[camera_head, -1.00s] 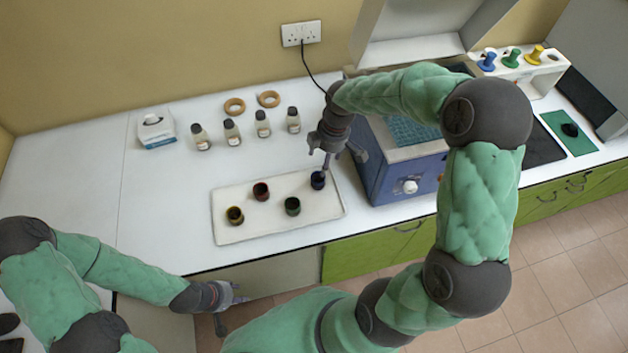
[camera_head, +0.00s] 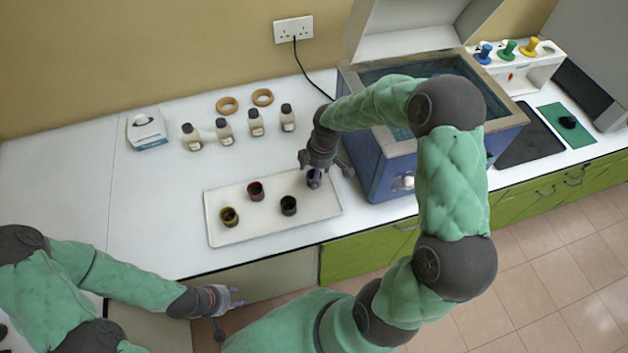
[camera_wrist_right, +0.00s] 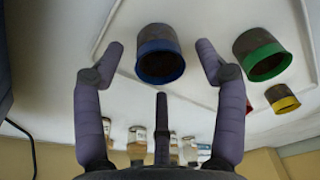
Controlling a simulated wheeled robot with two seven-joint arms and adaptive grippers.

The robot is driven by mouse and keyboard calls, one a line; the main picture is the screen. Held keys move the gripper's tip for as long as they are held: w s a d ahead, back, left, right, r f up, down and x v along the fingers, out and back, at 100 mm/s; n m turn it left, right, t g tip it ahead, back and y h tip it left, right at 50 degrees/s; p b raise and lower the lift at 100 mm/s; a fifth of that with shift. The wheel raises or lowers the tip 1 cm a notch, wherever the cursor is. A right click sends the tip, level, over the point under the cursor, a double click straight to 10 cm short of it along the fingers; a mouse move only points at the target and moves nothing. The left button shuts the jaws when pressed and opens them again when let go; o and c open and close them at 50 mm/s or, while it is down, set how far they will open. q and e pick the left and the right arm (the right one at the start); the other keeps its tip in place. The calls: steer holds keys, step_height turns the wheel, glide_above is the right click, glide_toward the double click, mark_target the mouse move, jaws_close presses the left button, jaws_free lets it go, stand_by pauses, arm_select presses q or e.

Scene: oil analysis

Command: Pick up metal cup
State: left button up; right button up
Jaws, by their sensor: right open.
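A metal cup with a blue band (camera_wrist_right: 160,60) sits between the spread fingers of my right gripper (camera_wrist_right: 160,52) in the right wrist view, with gaps on both sides. In the head view this cup (camera_head: 314,175) is at the right end of the white tray (camera_head: 225,236), mostly hidden by my right gripper (camera_head: 316,180). My right gripper is open. A red cup (camera_head: 255,191), a yellow cup (camera_head: 229,217) and a green cup (camera_head: 288,205) stand on the tray to its left. My left gripper (camera_head: 230,304) is open and empty in front of the counter.
A blue bath machine (camera_head: 378,160) stands just right of the tray, close to my right arm. Several small bottles (camera_head: 224,131), two wooden rings (camera_head: 262,97) and a tissue box (camera_head: 147,130) are behind. The counter left of the tray is clear.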

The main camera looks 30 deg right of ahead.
steer(key=shift+a+f, duration=0.1)
steer(key=shift+f, duration=0.85)
steer(key=c, duration=1.2)
steer(key=shift+r, duration=0.1)
